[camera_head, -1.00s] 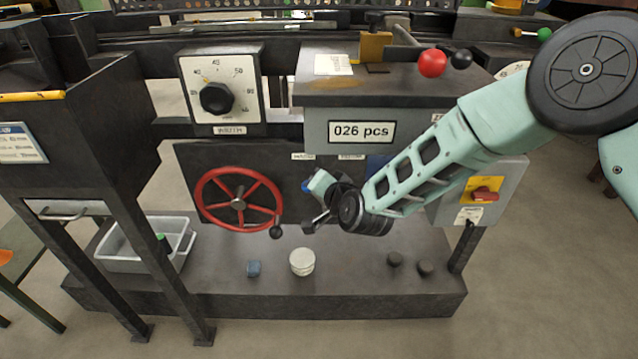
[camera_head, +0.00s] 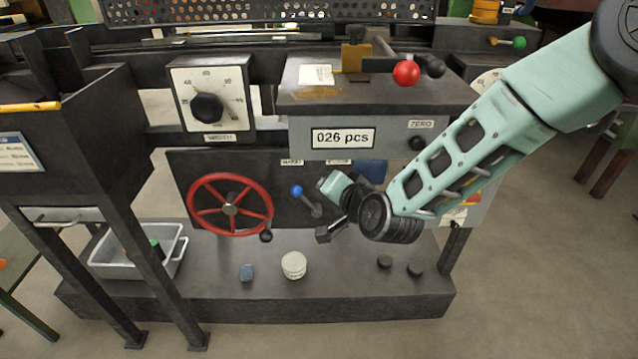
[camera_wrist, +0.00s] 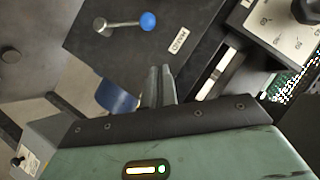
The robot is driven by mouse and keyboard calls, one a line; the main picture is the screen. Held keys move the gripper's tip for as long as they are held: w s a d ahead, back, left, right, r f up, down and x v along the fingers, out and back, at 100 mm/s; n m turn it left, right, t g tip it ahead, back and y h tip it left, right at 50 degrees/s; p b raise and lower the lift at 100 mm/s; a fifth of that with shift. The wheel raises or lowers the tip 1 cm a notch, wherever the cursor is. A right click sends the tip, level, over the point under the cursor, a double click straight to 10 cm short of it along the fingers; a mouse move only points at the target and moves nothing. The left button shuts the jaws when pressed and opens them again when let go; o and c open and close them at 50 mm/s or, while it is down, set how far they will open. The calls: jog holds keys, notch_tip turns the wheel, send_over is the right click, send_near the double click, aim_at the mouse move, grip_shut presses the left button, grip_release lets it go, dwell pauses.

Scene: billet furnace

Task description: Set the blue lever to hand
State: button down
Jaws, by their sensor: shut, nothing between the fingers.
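The blue lever has a blue ball knob (camera_head: 297,190) and a grey shaft on a dark panel. Its knob leans up and left from its pivot, toward the left of two small labels on the panel's upper edge. In the wrist view the knob (camera_wrist: 148,21) points toward a label (camera_wrist: 178,40) that seems to read HAND. The right label is partly legible at most.
A red handwheel (camera_head: 231,205) is left of the lever. A counter box (camera_head: 343,138) reading 026 pcs overhangs above. A grey bin (camera_head: 108,265) is at left.

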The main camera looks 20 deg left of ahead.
jog(key=shift+v, duration=1.5)
jog(key=s+d+r+n+g+h, duration=0.3)
jog(key=s+d, duration=0.6)
jog(key=s+d+r+n+g+h, duration=0.3)
jog(key=s+d, duration=0.6)
jog(key=s+d+r+n+g+h, duration=0.3)
jog(key=s+d, duration=0.5)
jog(key=s, duration=0.1)
notch_tip(320, 180, up, 13)
jog(key=p, duration=1.3)
jog(key=shift+d+g, duration=0.25)
jog(key=shift+g, duration=0.05)
